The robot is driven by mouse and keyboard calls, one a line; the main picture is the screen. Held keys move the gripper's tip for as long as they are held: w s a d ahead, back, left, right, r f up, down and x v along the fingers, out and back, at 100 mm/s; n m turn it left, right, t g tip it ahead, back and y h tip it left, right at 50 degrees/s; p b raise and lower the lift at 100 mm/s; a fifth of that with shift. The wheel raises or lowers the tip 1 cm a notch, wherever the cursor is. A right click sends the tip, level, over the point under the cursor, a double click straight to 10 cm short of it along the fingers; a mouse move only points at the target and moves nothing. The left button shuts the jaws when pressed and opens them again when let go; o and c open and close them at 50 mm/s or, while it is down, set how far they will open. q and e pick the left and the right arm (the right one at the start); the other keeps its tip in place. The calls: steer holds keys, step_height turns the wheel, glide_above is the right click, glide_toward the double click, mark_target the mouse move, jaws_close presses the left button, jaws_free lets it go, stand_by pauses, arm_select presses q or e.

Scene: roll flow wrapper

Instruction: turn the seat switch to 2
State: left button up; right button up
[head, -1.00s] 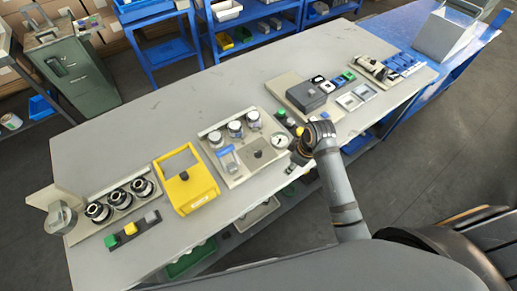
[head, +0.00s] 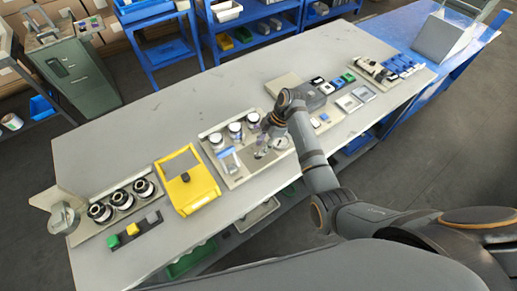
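My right gripper (head: 262,149) points down over this panel, left of the gauge, and hides the dark square plate there. Its fingers are small and blurred, so I cannot tell whether they are open or touch anything. No part is readable as the seat switch, and no number 2 can be made out. My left gripper is out of view.
A yellow box (head: 192,196) stands left of the panel. A unit with three black round parts (head: 121,199) and green, yellow and grey blocks (head: 132,229) are at the far left. Grey and blue devices (head: 345,84) lie right of my arm. The bench's back left is bare.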

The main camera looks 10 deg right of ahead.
mark_target(257, 153)
steer(key=shift+x, duration=1.9)
steer(key=shift+c, duration=0.4)
steer(key=shift+d, duration=0.1)
jaws_close()
